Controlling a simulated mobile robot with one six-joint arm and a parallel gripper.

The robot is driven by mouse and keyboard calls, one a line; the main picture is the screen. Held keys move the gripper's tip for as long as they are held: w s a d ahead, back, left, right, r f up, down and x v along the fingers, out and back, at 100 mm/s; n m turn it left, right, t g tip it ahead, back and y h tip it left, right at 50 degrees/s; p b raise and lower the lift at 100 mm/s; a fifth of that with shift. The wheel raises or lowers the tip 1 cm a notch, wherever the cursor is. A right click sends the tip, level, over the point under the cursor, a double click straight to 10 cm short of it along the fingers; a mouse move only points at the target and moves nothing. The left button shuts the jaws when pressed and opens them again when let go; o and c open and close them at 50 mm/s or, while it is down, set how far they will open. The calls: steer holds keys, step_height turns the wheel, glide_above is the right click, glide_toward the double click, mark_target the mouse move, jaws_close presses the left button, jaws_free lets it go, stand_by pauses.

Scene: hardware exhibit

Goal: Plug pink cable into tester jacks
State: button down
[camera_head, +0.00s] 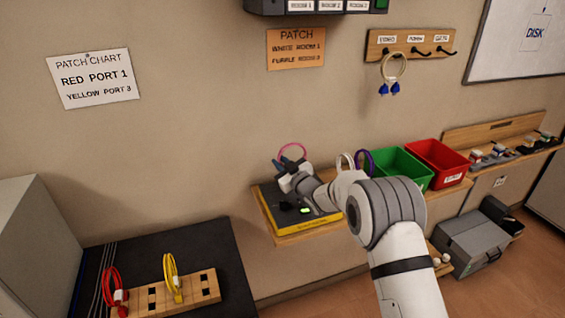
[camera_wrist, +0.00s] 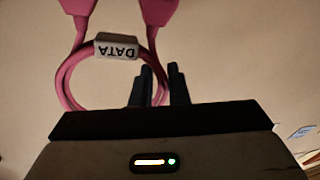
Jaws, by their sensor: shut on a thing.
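The pink cable (camera_head: 291,151) is a coil with a white tag reading DATA, upside down in the wrist view (camera_wrist: 62,85). Its two pink plugs (camera_wrist: 158,10) show at the top edge of that view, partly cut off. My gripper (camera_head: 288,165) is shut on the side of the coil; its dark fingers (camera_wrist: 160,68) show in the wrist view. The tester (camera_head: 318,221), a dark box with a yellow edge and a lit green display, lies on a wooden shelf below my gripper. My arm hides part of it. I cannot make out its jacks clearly.
White and purple cable loops (camera_head: 366,162) stand behind my arm. Green (camera_head: 401,168) and red (camera_head: 440,165) bins are to the right. At lower left, a wooden block (camera_head: 205,291) holds red and yellow cables. A ring with blue plugs (camera_head: 389,88) hangs on a hook rack.

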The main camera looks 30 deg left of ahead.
steer(key=shift+d+f+b, duration=0.1)
steer(key=shift+f+b, duration=0.2)
steer(key=shift+s+b, duration=0.1)
steer(key=shift+b, duration=0.45)
stand_by(0.4)
steer(key=shift+d+r+b, duration=0.1)
steer(key=shift+r+b, duration=0.1)
steer(key=shift+b, duration=0.3)
stand_by(0.8)
